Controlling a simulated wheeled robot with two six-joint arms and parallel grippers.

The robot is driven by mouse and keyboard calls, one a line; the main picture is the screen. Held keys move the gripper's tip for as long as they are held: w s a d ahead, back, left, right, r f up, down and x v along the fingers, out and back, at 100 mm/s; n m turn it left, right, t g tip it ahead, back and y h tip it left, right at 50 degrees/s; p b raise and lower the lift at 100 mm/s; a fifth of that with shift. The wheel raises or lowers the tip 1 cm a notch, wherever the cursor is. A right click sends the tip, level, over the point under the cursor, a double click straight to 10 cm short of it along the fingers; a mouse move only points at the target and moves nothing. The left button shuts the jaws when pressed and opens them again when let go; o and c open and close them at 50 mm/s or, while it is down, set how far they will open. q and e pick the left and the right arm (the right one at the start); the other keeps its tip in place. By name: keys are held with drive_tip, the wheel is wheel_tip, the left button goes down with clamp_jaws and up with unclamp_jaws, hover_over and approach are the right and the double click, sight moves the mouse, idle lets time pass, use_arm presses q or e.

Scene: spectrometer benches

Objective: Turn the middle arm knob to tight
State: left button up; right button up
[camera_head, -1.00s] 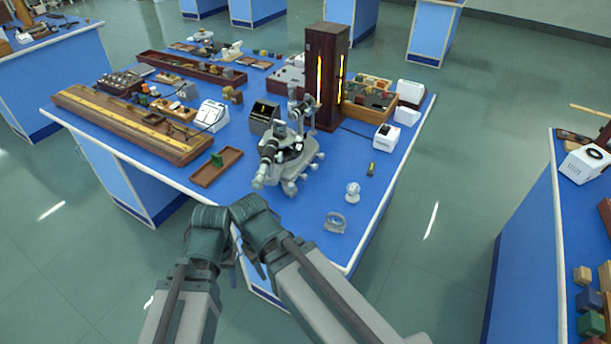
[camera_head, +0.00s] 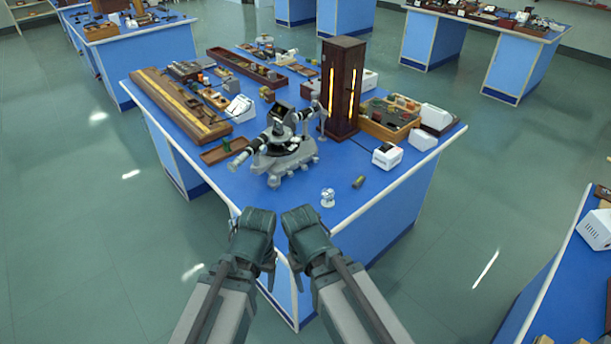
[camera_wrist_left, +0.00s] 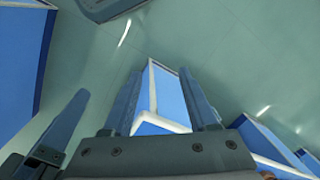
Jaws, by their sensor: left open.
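My left gripper (camera_head: 252,240) is in front of the bench's near corner, apart from the spectrometer. In the left wrist view its two fingers (camera_wrist_left: 137,105) are spread with nothing between them. My right gripper (camera_head: 306,238) is close beside it on the right; its fingers are not clear.
A tall dark wooden case (camera_head: 341,90) with glowing slits stands behind the spectrometer. A small white glass-topped piece (camera_head: 327,197), a short cylinder (camera_head: 358,182) and a white box (camera_head: 387,156) lie to the right. A brown tray (camera_head: 225,150) is at left. Floor around the bench is clear.

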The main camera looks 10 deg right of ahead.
use_arm(q)
drive_tip(key=w+a+r+n+p, duration=0.2)
drive_tip(key=w+a+r+p, duration=0.2)
drive_tip(key=a+r, duration=0.1)
drive_tip(key=n+t+p, duration=0.2)
drive_tip(key=n+t, duration=0.4)
drive_tip(key=n, duration=0.3)
approach(291, 173)
drive_tip(key=w+v, duration=0.1)
drive_tip(key=v, duration=0.4)
drive_tip(key=shift+h, duration=0.4)
drive_tip(key=b+x, duration=0.8)
drive_tip(key=x, duration=0.1)
drive_tip(key=a+b+x, duration=0.1)
drive_tip(key=b+x, duration=0.3)
drive_tip(key=shift+s+f, duration=0.25)
drive_tip(key=shift+f, duration=0.15)
drive_tip(key=shift+r, duration=0.1)
clamp_jaws()
